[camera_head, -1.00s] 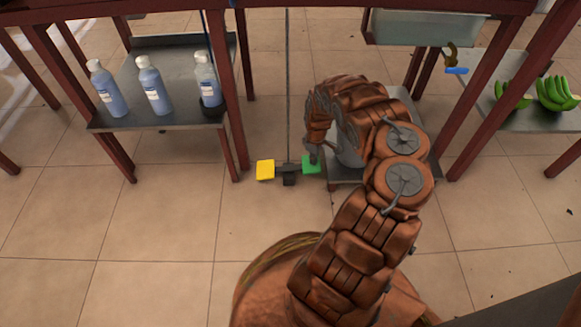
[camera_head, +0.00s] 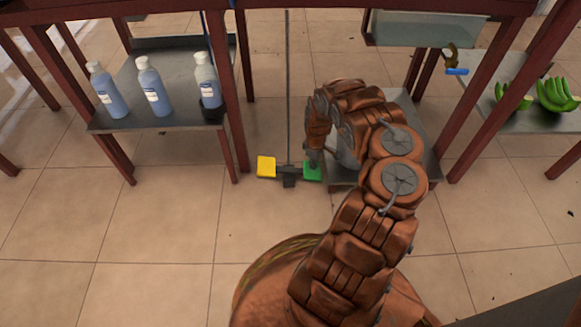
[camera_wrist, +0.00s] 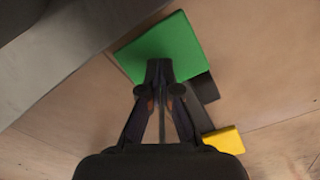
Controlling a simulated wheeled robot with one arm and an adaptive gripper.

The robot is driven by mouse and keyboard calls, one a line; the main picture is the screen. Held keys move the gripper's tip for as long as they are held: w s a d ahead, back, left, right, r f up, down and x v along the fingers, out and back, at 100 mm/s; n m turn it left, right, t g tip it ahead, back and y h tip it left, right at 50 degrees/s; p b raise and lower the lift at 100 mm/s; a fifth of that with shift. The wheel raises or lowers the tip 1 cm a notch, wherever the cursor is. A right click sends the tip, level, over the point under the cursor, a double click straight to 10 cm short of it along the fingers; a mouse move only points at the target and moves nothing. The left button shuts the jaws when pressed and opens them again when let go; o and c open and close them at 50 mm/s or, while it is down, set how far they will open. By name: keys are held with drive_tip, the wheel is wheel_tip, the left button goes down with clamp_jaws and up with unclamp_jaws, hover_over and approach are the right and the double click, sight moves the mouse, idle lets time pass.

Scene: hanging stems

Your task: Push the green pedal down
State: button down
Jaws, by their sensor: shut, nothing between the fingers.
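The green pedal (camera_head: 312,173) is a flat square plate near the floor, on the right end of a dark pedal base (camera_head: 289,177). A yellow pedal (camera_head: 266,167) is on the left end. My gripper (camera_head: 313,158) points down at the green pedal, with its tip at the pedal's top. In the wrist view my shut, empty fingertips (camera_wrist: 160,72) overlap the near edge of the green pedal (camera_wrist: 163,46) and appear to press on it. The yellow pedal (camera_wrist: 226,140) shows at the lower right there.
A thin upright rod (camera_head: 288,90) rises behind the pedal base. A low grey shelf (camera_head: 433,160) lies close to the right of the green pedal. A shelf (camera_head: 180,66) with three blue bottles stands left; bananas (camera_head: 555,94) lie at the right. Floor in front is clear.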

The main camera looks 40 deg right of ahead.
wheel_tip(320, 180, up, 9)
drive_tip(key=p, duration=0.9)
drive_tip(key=shift+r+p, duration=0.15)
drive_tip(key=shift+p, duration=0.2)
